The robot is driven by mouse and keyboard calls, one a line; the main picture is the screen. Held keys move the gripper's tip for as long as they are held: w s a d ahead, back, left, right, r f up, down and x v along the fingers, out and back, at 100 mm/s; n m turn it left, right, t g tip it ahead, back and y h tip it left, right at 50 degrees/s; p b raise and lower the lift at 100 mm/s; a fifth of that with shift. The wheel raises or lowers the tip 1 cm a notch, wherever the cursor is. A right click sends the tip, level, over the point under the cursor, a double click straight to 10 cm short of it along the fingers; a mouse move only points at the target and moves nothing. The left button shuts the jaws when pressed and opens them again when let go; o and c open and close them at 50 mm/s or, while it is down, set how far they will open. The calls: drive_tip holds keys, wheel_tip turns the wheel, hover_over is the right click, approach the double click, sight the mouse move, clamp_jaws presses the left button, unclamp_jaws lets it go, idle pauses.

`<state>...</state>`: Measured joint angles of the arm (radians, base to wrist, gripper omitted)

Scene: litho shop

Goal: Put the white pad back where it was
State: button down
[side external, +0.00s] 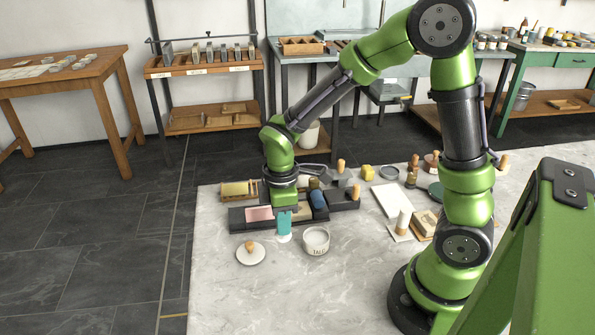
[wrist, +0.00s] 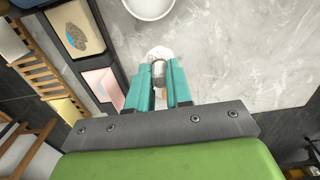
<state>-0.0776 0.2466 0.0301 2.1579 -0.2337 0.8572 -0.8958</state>
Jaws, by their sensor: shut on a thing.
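My gripper (wrist: 160,90) has teal fingers and is shut on the white pad. The white pad (wrist: 160,50) shows at the fingertips in the wrist view, with a greyish grip between the fingers. In the side view the pad (side external: 284,238) is a small white patch under my gripper (side external: 285,230), just in front of the dark tray. I cannot tell whether it touches the marble top. A white bowl marked TALC (side external: 316,240) stands right of it; the bowl (wrist: 150,6) is at the top edge of the wrist view.
The dark compartmented tray (side external: 238,224) behind my gripper holds a pink slab (side external: 259,213), a tan-faced piece (wrist: 76,28) and a blue roll (side external: 318,199). A white disc with an orange knob (side external: 250,254) lies front left. The marble's front area is clear.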

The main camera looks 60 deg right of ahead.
drive_tip(key=shift+f, duration=2)
drive_tip(key=shift+f, duration=0.15)
drive_tip(key=c, duration=1)
unclamp_jaws()
drive_tip(key=shift+c, duration=0.2)
wheel_tip(320, 180, up, 12)
drive_tip(key=shift+f, duration=0.1)
drive_tip(key=s+r+m+t+y, duration=0.2)
drive_tip(key=s+r+m+t, duration=0.5)
drive_tip(key=m, duration=0.6)
drive_tip(key=shift+a+v, duration=0.3)
drive_tip(key=shift+v, duration=1.65)
